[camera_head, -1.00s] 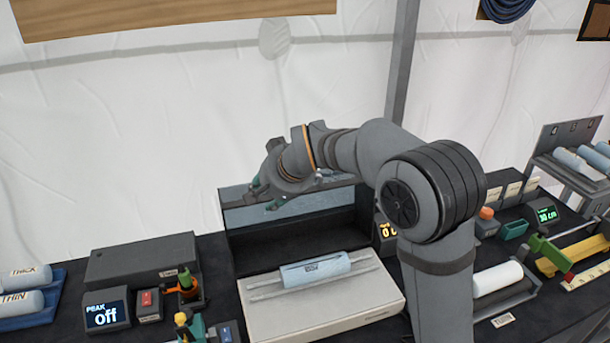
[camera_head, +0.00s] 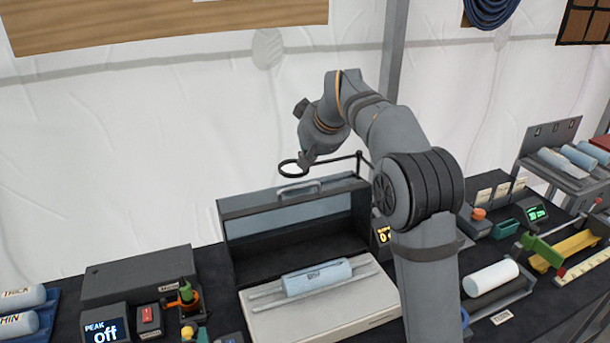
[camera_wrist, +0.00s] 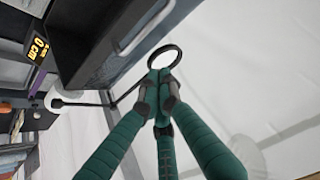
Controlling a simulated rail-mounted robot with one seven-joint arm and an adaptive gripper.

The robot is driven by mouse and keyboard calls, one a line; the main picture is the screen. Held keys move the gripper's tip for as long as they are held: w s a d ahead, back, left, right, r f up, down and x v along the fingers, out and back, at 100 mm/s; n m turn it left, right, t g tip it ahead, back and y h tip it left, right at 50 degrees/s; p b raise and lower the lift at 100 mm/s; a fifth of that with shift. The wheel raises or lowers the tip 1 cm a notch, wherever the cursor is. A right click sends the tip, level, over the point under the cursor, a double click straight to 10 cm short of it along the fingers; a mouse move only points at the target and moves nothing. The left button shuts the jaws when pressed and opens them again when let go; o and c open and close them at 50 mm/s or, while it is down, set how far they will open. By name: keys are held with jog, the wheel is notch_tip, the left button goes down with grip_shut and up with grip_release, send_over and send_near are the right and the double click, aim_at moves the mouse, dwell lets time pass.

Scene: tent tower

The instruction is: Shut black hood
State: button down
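The black hood (camera_head: 235,207) stands open and upright at the back of the white-based machine (camera_head: 320,310). Its pale inner panel faces the front, and a grey handle (camera_head: 299,187) rises at its top edge. In the wrist view the hood (camera_wrist: 95,45) and its handle (camera_wrist: 150,28) are at the top. My gripper (camera_head: 304,160) is above the hood's top edge, apart from the handle. In the wrist view its green fingers (camera_wrist: 163,82) converge with tips together, beside or overlapping a black ring. I cannot tell whether they touch the ring.
The black ring (camera_head: 282,169) sits on a thin rod above the hood. A pale blue roll (camera_head: 318,277) lies on the machine's rails. A dark box (camera_head: 135,277) and a display (camera_head: 104,325) stand left. A display (camera_head: 383,236) stands right of the hood. The white tent wall is behind.

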aim_at(305, 195)
jog(key=p+x, duration=0.2)
jog(key=x, duration=0.5)
jog(key=shift+w+f, duration=0.15)
jog(key=shift+f, duration=0.2)
jog(key=s, duration=0.1)
jog(key=s+d, duration=0.1)
jog(key=s, duration=0.1)
jog(key=shift+s+d, duration=0.15)
jog(key=shift+s, duration=0.05)
jog(key=shift+s, duration=0.1)
jog(key=shift+f+b, duration=0.1)
jog(key=shift+b, duration=0.25)
